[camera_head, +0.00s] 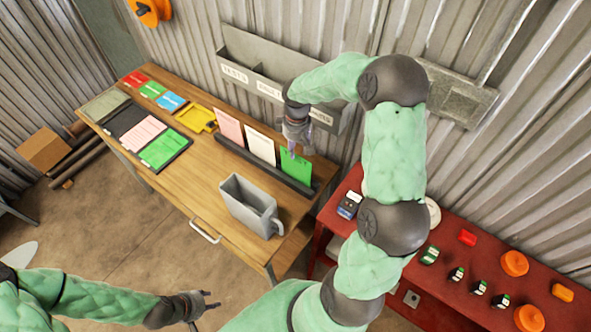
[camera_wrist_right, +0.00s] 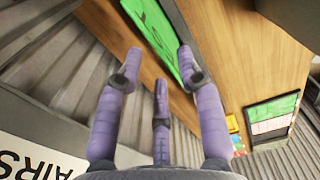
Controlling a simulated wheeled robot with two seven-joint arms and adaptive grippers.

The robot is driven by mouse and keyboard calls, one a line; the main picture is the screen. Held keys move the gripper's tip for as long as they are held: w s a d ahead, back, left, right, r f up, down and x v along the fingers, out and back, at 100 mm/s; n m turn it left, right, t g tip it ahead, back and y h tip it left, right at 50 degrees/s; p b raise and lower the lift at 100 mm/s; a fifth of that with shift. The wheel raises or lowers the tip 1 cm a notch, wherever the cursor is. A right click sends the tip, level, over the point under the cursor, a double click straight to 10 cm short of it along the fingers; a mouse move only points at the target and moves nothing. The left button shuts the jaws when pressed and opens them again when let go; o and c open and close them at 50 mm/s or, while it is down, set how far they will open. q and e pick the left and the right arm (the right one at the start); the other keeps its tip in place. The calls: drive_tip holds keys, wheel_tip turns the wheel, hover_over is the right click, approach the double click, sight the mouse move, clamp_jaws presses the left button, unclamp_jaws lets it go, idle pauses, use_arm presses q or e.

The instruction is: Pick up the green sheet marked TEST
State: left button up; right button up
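A green sheet (camera_head: 296,167) stands upright at the right end of a dark rack (camera_head: 262,167) on the wooden table, beside a white and a pink sheet. In the right wrist view the green sheet (camera_wrist_right: 152,28) shows dark lettering, too cut off to read fully. My right gripper (camera_head: 294,150) is just above its top edge; its purple fingers (camera_wrist_right: 158,62) are spread, with nothing clearly held between them. I cannot tell whether a finger touches the sheet. My left gripper (camera_head: 210,300) is open and empty, low at the left, away from the table.
A grey wall holder (camera_head: 262,88) with labelled pockets hangs behind the rack. A grey bin (camera_head: 248,205) stands in front of it. Another green sheet (camera_head: 165,148) lies on a dark board at the left. A red bench (camera_head: 450,290) with orange reels and small devices is at the right.

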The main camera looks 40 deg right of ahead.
sight(296, 158)
drive_tip(key=shift+w+f, duration=0.15)
drive_tip(key=shift+f, duration=2.8)
clamp_jaws()
